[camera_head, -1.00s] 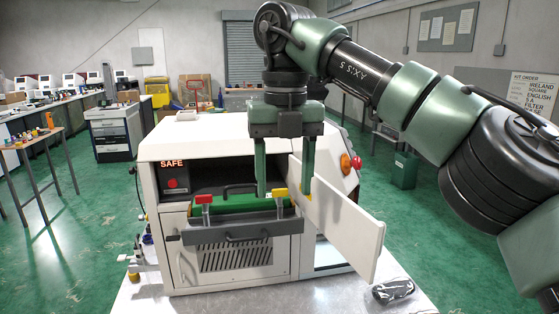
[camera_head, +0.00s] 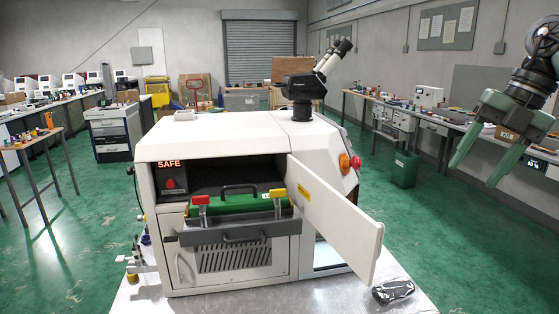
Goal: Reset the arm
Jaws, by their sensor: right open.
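My right gripper (camera_head: 478,162) is at the far right of the head view, raised, with its two green fingers spread apart and nothing between them. It is well clear of the white machine (camera_head: 225,138) in the middle. The machine's door (camera_head: 335,215) stands open, swung out to the right. A grey drawer (camera_head: 240,231) is pulled out at the front. A green piece (camera_head: 238,205) with a black handle lies on the drawer, with a red clamp (camera_head: 201,199) at its left and a yellow clamp (camera_head: 278,194) at its right. My left gripper is not in view.
A black microscope (camera_head: 305,88) stands on top of the machine. A black object (camera_head: 393,291) lies on the grey table (camera_head: 300,300) at front right. A green bin (camera_head: 405,168) stands on the floor behind. The space above the drawer is clear.

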